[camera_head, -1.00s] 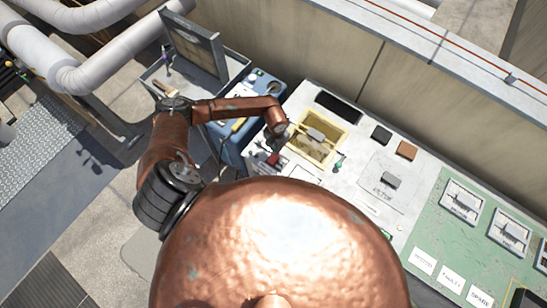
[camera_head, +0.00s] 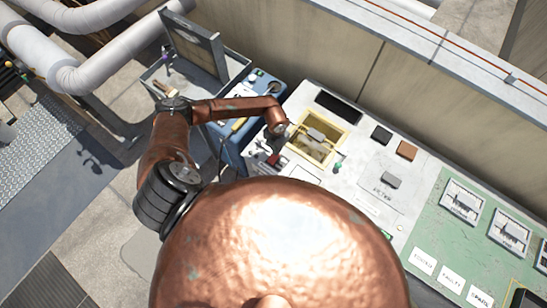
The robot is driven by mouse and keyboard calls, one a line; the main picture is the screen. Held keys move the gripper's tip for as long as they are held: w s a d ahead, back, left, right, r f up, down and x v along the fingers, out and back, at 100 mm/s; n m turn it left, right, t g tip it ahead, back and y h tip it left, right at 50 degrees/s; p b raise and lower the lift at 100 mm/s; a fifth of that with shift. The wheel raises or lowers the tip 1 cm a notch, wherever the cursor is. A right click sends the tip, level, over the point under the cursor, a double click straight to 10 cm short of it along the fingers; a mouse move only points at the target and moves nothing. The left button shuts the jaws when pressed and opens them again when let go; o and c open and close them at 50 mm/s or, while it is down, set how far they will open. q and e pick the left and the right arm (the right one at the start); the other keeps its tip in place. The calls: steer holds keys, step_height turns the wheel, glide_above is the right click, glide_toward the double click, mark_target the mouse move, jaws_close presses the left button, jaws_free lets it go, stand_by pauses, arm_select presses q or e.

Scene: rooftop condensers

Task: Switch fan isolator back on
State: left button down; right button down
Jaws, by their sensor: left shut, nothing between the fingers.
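My left gripper (camera_head: 268,146) is small and dark at the end of my copper arm. It is shut and empty, over the left end of a pale worktop (camera_head: 352,176). A small red part (camera_head: 272,160) lies or stands just below the fingertips, among small pale parts. I cannot tell whether the fingers touch it, or whether it is the fan isolator. A yellow-framed recess (camera_head: 327,151) with grey parts inside is just right of the gripper. My copper body hides the near part of the worktop. My right gripper is not in view.
A blue box (camera_head: 233,149) stands left of the worktop. Behind it is an open grey case (camera_head: 205,55) with a raised lid. A green panel (camera_head: 447,233) with grey units and white labels is at the right. A beige wall (camera_head: 330,50) runs behind.

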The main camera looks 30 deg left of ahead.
arm_select(q)
steer(key=shift+f, duration=0.3)
steer(key=shift+f+b, duration=0.9)
stand_by(0.5)
steer(key=shift+r+p, duration=2.75)
steer(key=shift+r, duration=0.9)
steer(key=shift+f, duration=0.1)
